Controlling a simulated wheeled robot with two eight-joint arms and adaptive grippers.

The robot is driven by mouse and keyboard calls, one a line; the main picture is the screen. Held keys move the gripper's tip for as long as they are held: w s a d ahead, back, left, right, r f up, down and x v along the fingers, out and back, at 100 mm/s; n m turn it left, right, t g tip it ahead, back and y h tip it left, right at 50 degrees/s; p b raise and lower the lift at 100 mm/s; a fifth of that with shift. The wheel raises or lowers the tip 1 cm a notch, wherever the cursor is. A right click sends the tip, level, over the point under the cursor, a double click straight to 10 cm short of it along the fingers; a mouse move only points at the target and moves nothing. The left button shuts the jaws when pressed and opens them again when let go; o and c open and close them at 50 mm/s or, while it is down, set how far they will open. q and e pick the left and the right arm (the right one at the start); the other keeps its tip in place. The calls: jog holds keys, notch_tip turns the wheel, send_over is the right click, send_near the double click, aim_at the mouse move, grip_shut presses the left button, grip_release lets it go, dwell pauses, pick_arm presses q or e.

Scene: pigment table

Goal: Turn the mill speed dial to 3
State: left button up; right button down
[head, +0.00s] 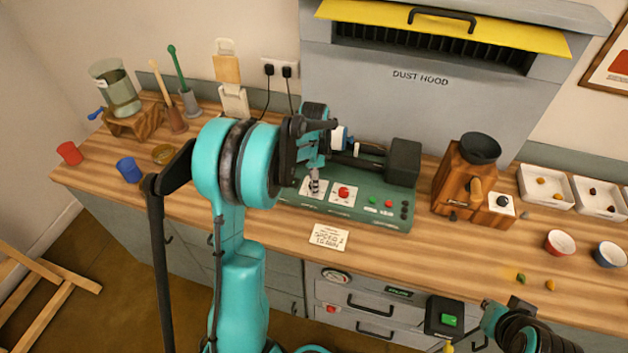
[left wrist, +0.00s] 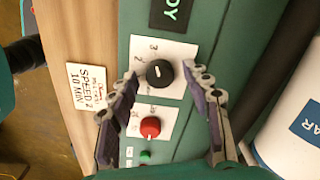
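The mill (head: 365,212) is a green machine on the bench. In the left wrist view its black dial (left wrist: 160,73) sits on a white plate with a 3 and a 2 readable; its white mark points roughly upward, exact setting unclear. A red dial (left wrist: 150,127) is on the plate below, also in the head view (head: 343,191). My left gripper (left wrist: 165,77) is open, its fingertips on either side of the black dial, with gaps visible.
A card (head: 329,237) reading speed 2, 10 min lies in front of the mill. A white jar (left wrist: 300,125) is beside the panel. A wooden grinder (head: 462,185) stands right of the mill. Cups (head: 560,243) and trays (head: 546,186) are further right.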

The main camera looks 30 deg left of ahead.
pick_arm(q)
jog(key=shift+r, duration=0.1)
notch_tip(320, 180, up, 12)
dwell(0.5)
dwell(0.4)
jog(key=s+d+n+t+b, duration=0.35)
jog(key=s+d+n, duration=0.25)
jog(key=s+d, duration=0.4)
jog(key=s+d+f+n+t+b, duration=0.1)
jog(key=s+d+f+n+t, duration=0.2)
jog(key=s, duration=0.6)
notch_tip(320, 180, down, 2)
jog(key=d+n, duration=0.2)
jog(key=shift+s+d+t, duration=0.15)
jog(key=shift+d+t, duration=0.2)
jog(key=shift+f, duration=0.1)
